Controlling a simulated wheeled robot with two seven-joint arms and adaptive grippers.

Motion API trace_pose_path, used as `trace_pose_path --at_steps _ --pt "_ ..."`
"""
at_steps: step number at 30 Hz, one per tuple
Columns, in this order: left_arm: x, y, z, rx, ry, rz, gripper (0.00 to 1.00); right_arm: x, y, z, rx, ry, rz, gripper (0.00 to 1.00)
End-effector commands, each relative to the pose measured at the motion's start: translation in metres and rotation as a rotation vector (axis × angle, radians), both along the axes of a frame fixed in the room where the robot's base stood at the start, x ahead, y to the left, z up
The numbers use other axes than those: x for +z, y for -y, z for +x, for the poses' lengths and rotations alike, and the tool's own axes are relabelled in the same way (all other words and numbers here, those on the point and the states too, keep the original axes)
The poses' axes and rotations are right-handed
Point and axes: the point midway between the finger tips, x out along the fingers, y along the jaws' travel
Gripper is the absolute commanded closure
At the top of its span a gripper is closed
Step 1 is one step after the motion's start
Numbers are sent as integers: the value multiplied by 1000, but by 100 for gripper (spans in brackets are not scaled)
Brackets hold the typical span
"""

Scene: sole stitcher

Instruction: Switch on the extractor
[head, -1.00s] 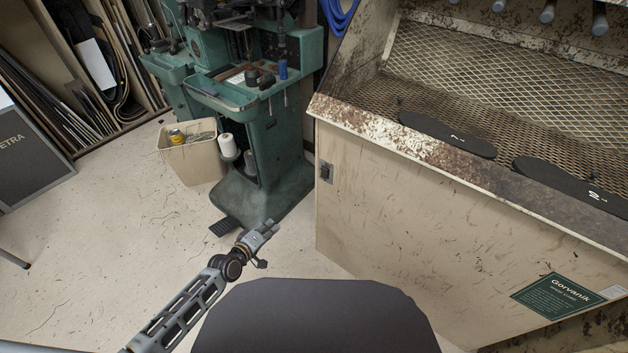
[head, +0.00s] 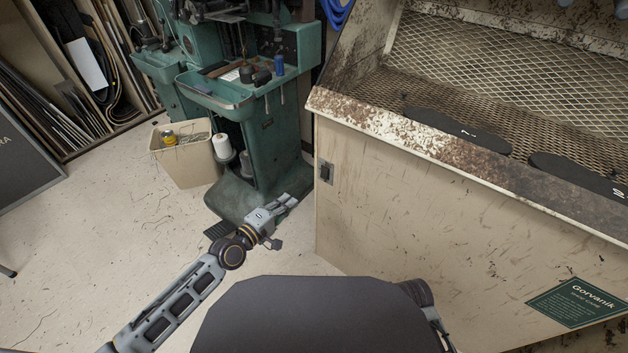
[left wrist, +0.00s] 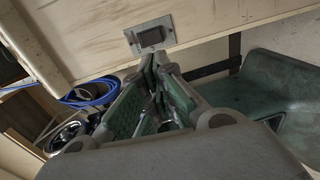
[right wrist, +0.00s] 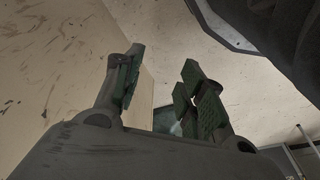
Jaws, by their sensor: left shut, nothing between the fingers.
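The cream cabinet (head: 420,210) with a mesh bed stands at the right in the head view. A small switch in a metal plate (head: 326,172) sits on its front panel near the left edge; it also shows at the top of the left wrist view (left wrist: 150,37). I cannot tell the switch's position. My left gripper (head: 290,201) is shut and empty, below and left of the switch and apart from it. In the left wrist view its closed fingers (left wrist: 160,66) point up towards the plate. My right gripper (right wrist: 165,85) is open and empty beside a pale scuffed panel.
A green machine (head: 265,130) with a pedal stands behind my left gripper. A cream bin (head: 187,160) is left of it. Black soles (head: 455,130) lie on the mesh. A green label (head: 580,302) is on the cabinet.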

Motion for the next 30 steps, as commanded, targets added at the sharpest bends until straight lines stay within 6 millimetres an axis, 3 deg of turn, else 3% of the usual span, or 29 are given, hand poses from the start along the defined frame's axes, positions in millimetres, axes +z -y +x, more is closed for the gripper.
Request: trace_pose_path --at_steps 14,30 --pt "-1 5 7 1 1 1 100 1 0 0 0 3 2 60" --pt "-7 33 47 2 2 0 100 10 -2 3 0 24 11 60"
